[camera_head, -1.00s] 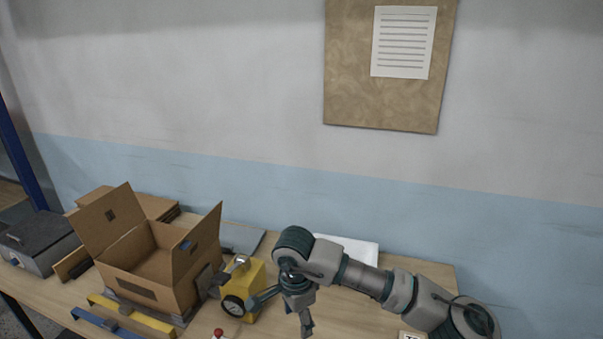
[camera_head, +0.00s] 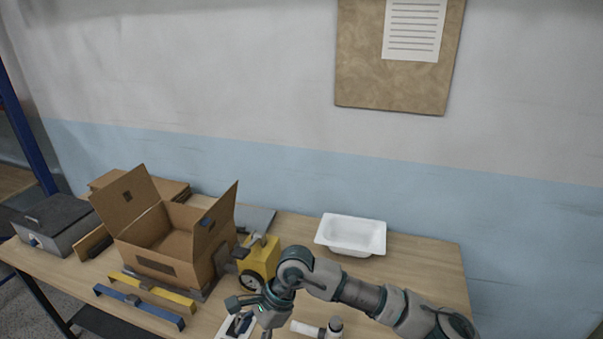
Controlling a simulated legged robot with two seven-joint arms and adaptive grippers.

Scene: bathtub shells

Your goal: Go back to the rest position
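My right gripper (camera_head: 251,318) comes in from the right on its arm, low over the front of the table. Its fingers are spread apart and nothing shows between them. It is in front of the yellow device (camera_head: 259,260) and to the right of the open cardboard box (camera_head: 158,266). A white tub-shaped shell (camera_head: 351,235) lies on the table behind the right arm, clear of it. My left gripper is not in view.
The wooden table (camera_head: 435,265) has bare room at the right. A yellow bar (camera_head: 150,291) and a blue bar (camera_head: 138,305) lie before the box. A grey case (camera_head: 58,224) stands at the left. A white cylinder (camera_head: 308,328) lies near the front edge.

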